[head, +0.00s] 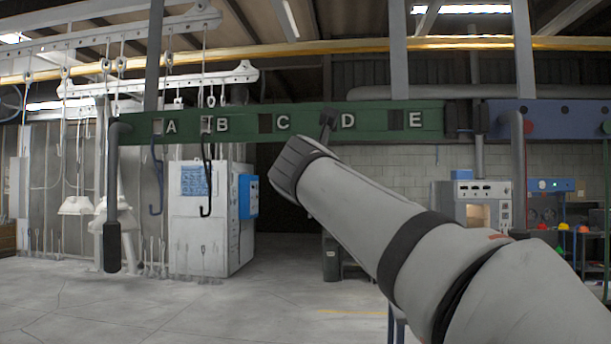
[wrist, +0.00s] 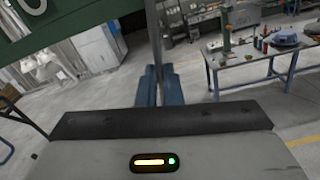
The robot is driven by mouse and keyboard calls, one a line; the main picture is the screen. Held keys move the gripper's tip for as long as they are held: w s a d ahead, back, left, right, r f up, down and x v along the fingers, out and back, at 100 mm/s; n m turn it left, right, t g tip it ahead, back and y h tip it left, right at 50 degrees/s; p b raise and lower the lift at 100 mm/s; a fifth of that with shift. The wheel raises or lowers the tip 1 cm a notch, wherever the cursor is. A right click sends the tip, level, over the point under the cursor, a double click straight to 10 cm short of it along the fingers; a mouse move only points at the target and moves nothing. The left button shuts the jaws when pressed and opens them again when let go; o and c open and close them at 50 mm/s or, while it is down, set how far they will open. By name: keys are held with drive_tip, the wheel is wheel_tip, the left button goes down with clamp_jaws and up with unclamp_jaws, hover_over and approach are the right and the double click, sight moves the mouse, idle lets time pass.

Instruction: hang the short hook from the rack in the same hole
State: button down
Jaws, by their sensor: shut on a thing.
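The green rack beam (head: 365,118) runs across the head view with slots lettered A to E. A blue hook (head: 157,180) hangs at A and a black hook (head: 206,182) at B. In the wrist view, the blue fingers of my gripper (wrist: 159,88) are shut on a dark grey upright rod (wrist: 155,42), which seems to be the short hook's shank. In the head view, my wrist hides the fingers. A dark piece (head: 328,118), seemingly the top of the held hook, shows in front of the slot at D. I cannot tell whether it is in the slot or only in front.
A dark hanging handle (head: 112,200) is at the beam's left end. A blue beam (head: 565,120) continues on the right. A white cabinet (head: 200,225) stands behind. In the wrist view, a workbench (wrist: 265,65) stands at right. The slots at C and E look empty.

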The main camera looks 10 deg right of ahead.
drive_tip(key=c, duration=1.5)
unclamp_jaws()
drive_tip(key=shift+s, duration=0.1)
drive_tip(key=b+v, duration=0.3)
drive_tip(key=v, duration=0.5)
drive_tip(key=s+d+f+m+g+y, duration=0.1)
drive_tip(key=s+d+f+m+g, duration=0.3)
drive_tip(key=f, duration=0.6)
drive_tip(key=w+a+f+m+g, duration=0.1)
drive_tip(key=f+m, duration=0.5)
drive_tip(key=f, duration=0.5)
drive_tip(key=s+d+f+m+g+y, duration=0.1)
drive_tip(key=s+d+f+m+g, duration=0.3)
drive_tip(key=f, duration=0.6)
drive_tip(key=s+a+f+m+g+y, duration=0.1)
drive_tip(key=s+f+m, duration=0.3)
drive_tip(key=f, duration=0.3)
drive_tip(key=s+a+f+m+g+y+b, duration=0.1)
drive_tip(key=s+f+m+g, duration=0.1)
drive_tip(key=s+f+m, duration=0.2)
drive_tip(key=s+a+f+m+g+y, duration=0.1)
drive_tip(key=s+f+m, duration=0.3)
drive_tip(key=f+m, duration=0.4)
drive_tip(key=shift+a+f+g+y+b, duration=0.15)
drive_tip(key=shift+f+g, duration=0.05)
drive_tip(key=shift+f, duration=0.65)
drive_tip(key=shift+a+f+g+y+b, duration=0.1)
drive_tip(key=shift+f+g+y+b, duration=0.1)
drive_tip(key=shift+f, duration=0.6)
drive_tip(key=shift+w, duration=0.1)
